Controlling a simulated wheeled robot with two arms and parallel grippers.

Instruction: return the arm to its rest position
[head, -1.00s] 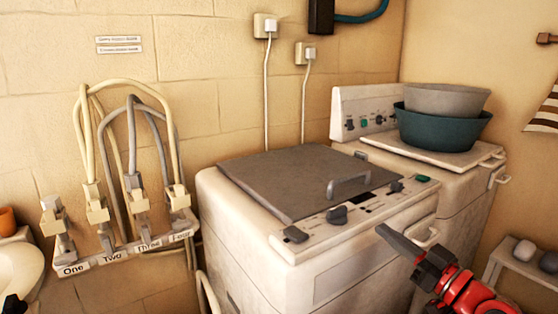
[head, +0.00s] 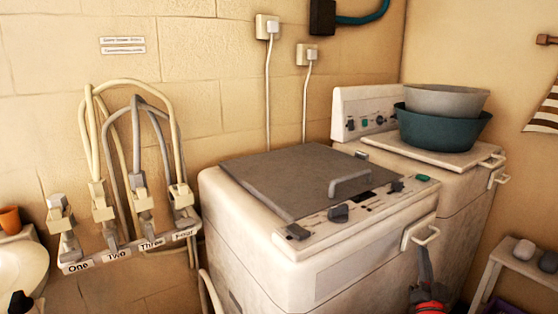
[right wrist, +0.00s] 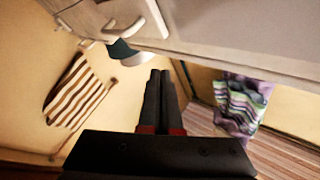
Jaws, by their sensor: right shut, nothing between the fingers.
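My right gripper (head: 425,262) is low in front of the right side of the near white machine (head: 365,275), below its front handle (head: 421,235). In the right wrist view the two dark fingers (right wrist: 160,78) lie side by side, shut with nothing between them. The machine's pale front runs across the top of that view, apart from the fingertips as far as I can tell. A small dark shape at the lower left edge of the head view may be part of my left arm; my left gripper cannot be made out.
A second machine (head: 460,190) behind carries a grey basin (head: 446,100) inside a teal basin (head: 440,130). A rack of hoses labelled One to Four (head: 130,252) is on the left wall. A small shelf (head: 497,265) stands at the right. Striped cloth (right wrist: 75,92) hangs nearby.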

